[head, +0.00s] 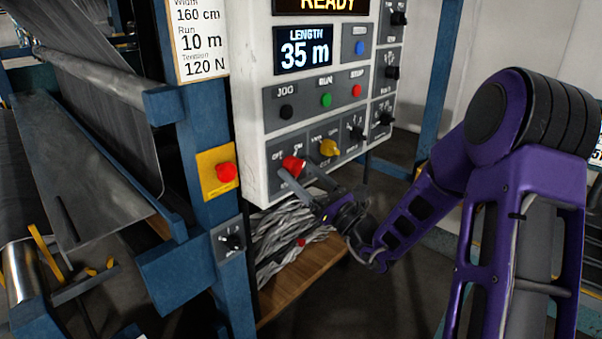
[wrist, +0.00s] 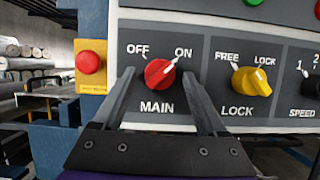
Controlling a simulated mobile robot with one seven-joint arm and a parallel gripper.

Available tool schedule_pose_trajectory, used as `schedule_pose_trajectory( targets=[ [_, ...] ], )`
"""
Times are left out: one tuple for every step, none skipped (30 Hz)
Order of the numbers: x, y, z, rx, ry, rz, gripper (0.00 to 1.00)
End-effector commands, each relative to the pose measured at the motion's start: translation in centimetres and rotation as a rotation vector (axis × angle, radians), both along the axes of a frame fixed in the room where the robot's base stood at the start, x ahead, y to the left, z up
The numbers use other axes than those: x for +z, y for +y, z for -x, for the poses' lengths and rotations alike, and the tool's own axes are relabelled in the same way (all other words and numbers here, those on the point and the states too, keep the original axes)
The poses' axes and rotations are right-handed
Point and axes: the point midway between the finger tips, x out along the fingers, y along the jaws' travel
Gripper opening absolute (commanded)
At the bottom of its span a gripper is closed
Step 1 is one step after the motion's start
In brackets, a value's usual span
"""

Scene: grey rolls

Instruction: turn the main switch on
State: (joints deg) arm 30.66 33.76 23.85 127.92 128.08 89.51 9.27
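The main switch is a red round knob (wrist: 159,73) on the grey panel, labelled MAIN below and OFF and ON above. Its white pointer line slants up and right, towards ON. In the head view the red knob (head: 293,165) sits at the lower left of the console. My gripper (wrist: 158,78) is open, with one finger on each side of the knob and a visible gap on both sides. In the head view my gripper (head: 297,171) reaches the panel from the lower right. Whether the fingertips touch the panel is hard to tell.
A yellow LOCK knob (wrist: 251,81) is close to the right of my right finger, with a black SPEED knob (wrist: 313,86) beyond it. A red emergency button (head: 226,172) on a yellow plate is on the blue post to the left. The console display (head: 303,51) reads 35 m.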

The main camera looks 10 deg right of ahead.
Motion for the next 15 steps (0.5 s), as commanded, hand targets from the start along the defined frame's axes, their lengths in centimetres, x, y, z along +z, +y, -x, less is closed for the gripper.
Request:
schedule_pose_trajectory(
  targets=[
    [0.0, 0.0, 0.0, 0.0, -0.001, 0.0, 0.78],
    [0.0, 0.0, 0.0, 0.001, -0.002, 0.0, 0.78],
    [0.0, 0.0, 0.0, 0.001, -0.002, 0.0, 0.78],
    [0.1, 0.0, 0.0, 0.001, -0.002, 0.0, 0.78],
    [0.1, 0.0, 0.0, 0.001, -0.002, 0.0, 0.78],
    [0.1, 0.0, 0.0, 0.001, -0.002, 0.0, 0.78],
    [0.1, 0.0, 0.0, 0.0, -0.002, 0.001, 0.78],
    [0.1, 0.0, 0.0, 0.0, -0.002, 0.001, 0.78],
    [0.0, -0.1, 0.1, 0.0, -0.002, 0.001, 0.78],
    [-0.1, -0.2, 0.2, -0.001, -0.002, 0.001, 0.78],
    [-0.1, -0.3, 0.3, -0.001, -0.002, 0.001, 0.78],
    [-0.3, -0.5, 0.5, -0.001, -0.002, 0.001, 0.78],
    [-0.5, -0.8, 0.8, -0.002, -0.002, 0.0, 0.78],
    [-0.7, -1.0, 1.1, -0.002, -0.001, 0.001, 0.78],
    [-0.9, -1.5, 1.6, -0.003, -0.001, 0.001, 0.78]
  ],
)
